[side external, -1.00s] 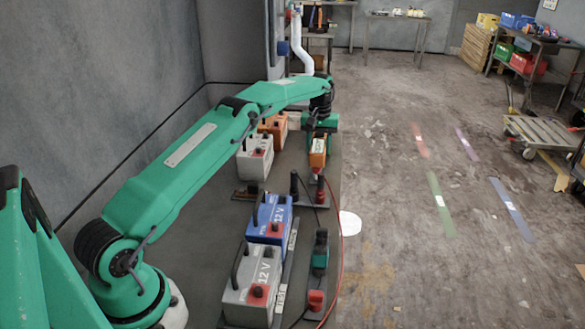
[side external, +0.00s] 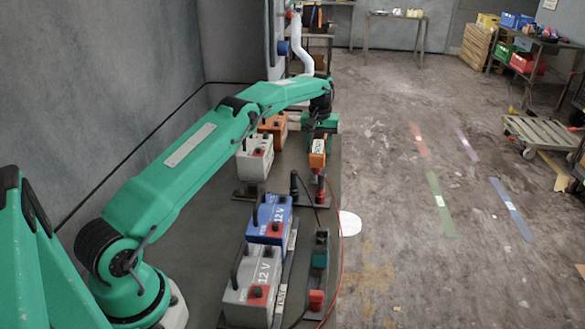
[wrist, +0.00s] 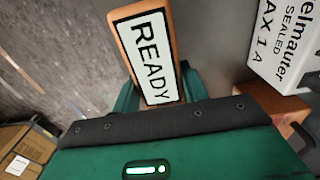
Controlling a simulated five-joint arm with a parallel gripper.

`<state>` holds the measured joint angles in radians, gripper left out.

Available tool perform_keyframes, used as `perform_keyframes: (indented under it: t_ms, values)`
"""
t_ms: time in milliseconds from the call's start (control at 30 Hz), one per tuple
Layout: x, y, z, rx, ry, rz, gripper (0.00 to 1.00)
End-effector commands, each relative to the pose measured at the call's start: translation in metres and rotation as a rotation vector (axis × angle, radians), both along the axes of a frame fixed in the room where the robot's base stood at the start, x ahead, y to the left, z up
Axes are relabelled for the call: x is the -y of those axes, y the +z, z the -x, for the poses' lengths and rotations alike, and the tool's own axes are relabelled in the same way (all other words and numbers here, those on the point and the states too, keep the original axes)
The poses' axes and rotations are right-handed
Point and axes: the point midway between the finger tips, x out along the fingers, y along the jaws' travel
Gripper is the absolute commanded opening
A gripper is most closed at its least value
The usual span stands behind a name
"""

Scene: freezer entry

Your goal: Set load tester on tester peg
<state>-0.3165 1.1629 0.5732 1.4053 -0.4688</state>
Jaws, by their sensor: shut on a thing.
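The load tester is an orange block (side external: 318,158) with a white label, hanging below my green gripper (side external: 319,138) in the side view. In the wrist view the orange load tester (wrist: 120,42) shows a label reading READY and stands out from my gripper. My gripper is shut on it; the fingertips are mostly hidden. Just below the tester in the side view is a red-and-black upright piece (side external: 319,186) on a dark base. A black upright post (side external: 294,185) stands to its left. I cannot tell which of these is the tester peg, or whether the tester touches anything below.
A blue 12 V battery (side external: 270,217) and a grey one (side external: 252,286) stand in front. A pale battery (side external: 255,160) and an orange one (side external: 275,126) are left of my gripper. A green-and-black clamp (side external: 320,252) and a red cable (side external: 342,240) lie at the right edge.

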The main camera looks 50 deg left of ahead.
Motion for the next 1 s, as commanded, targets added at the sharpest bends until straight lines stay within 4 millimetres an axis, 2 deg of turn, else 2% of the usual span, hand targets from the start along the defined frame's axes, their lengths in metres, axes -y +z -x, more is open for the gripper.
perform_keyframes:
  t_ms: [1000]
  values:
    - [0.0, -0.013, -0.001, 0.004, 0.0, -0.001, 0.0]
